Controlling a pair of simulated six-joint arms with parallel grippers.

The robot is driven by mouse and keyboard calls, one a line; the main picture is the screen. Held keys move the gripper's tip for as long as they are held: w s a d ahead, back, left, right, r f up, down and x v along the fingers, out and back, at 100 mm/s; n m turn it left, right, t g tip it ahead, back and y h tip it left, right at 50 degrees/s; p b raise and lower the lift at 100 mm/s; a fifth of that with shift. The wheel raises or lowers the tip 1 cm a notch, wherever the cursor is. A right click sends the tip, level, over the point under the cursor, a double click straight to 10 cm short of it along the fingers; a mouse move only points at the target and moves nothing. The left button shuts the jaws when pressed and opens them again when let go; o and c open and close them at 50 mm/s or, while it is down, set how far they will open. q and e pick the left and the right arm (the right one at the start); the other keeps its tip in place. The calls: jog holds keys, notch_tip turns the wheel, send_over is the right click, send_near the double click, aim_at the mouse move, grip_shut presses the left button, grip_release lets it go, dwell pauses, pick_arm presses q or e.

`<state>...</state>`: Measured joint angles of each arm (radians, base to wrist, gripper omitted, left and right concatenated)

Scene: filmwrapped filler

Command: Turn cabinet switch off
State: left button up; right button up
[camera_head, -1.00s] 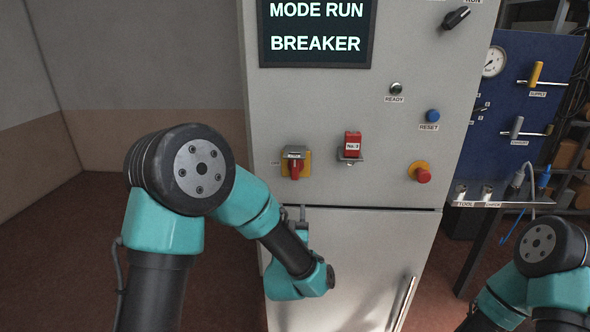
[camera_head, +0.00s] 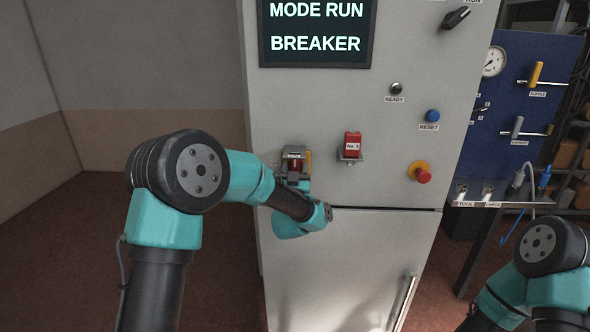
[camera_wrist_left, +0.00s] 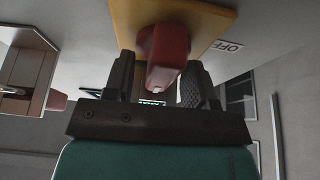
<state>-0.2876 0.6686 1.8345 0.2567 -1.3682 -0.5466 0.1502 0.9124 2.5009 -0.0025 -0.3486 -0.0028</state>
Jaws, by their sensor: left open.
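The cabinet switch has a red handle (camera_wrist_left: 166,52) on a yellow plate (camera_wrist_left: 205,16), and an OFF label (camera_wrist_left: 229,46) shows beside it in the wrist view. In the head view the yellow plate (camera_head: 308,161) is partly hidden by my left gripper (camera_head: 296,176). My left gripper (camera_wrist_left: 158,88) is open, with one finger on each side of the red handle. I cannot tell whether either finger touches it. My right arm shows at the lower right of the head view, but its gripper is out of view.
The grey cabinet (camera_head: 370,190) has a screen (camera_head: 316,35) reading MODE RUN BREAKER. A red No. 3 block (camera_head: 352,145) sits right of the switch. A red emergency button (camera_head: 423,175), blue reset button (camera_head: 432,116) and black knob (camera_head: 456,17) are farther right.

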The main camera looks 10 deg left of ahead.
pick_arm(q)
jog(key=shift+w, duration=0.1)
jog(key=shift+c, duration=0.2)
jog(key=c, duration=0.9)
